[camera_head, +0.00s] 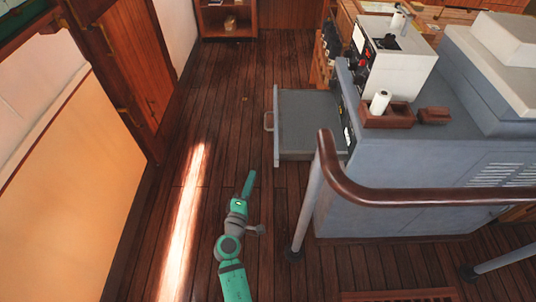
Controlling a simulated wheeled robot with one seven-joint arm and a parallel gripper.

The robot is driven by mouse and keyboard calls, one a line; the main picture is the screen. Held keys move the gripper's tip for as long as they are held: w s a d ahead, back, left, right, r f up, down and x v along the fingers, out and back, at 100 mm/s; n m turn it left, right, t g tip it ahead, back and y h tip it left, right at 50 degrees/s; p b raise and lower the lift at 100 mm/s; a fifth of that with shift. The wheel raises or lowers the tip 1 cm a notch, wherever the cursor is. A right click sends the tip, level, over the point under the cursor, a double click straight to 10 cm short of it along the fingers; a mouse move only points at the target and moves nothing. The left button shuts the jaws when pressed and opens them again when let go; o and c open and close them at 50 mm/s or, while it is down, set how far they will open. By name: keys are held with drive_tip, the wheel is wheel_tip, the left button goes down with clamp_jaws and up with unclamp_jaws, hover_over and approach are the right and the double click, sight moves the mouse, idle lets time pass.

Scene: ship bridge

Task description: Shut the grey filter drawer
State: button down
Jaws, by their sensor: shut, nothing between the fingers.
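The grey filter drawer (277,145) stands open, pulled out to the left from the side of the grey-blue console (390,185). Its front panel faces left and carries a small handle (268,121). The inside of the drawer looks flat, grey and empty. My gripper (249,177) is at the end of my teal arm, below and a little left of the drawer in the picture. Its fingers are shut and empty, and it appears apart from the drawer. Its exact height cannot be told.
A brown handrail (400,197) on grey posts (308,208) stands in front of the console, close to the drawer's near right corner. A wooden door (135,60) and pale wall panel (75,165) line the left. Plank floor (225,105) left of the drawer is clear.

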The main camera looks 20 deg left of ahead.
drive_tip(key=w+d, duration=0.3)
drive_tip(key=w, duration=0.8)
drive_tip(key=shift+w+r, duration=0.4)
drive_tip(key=shift+r, duration=0.05)
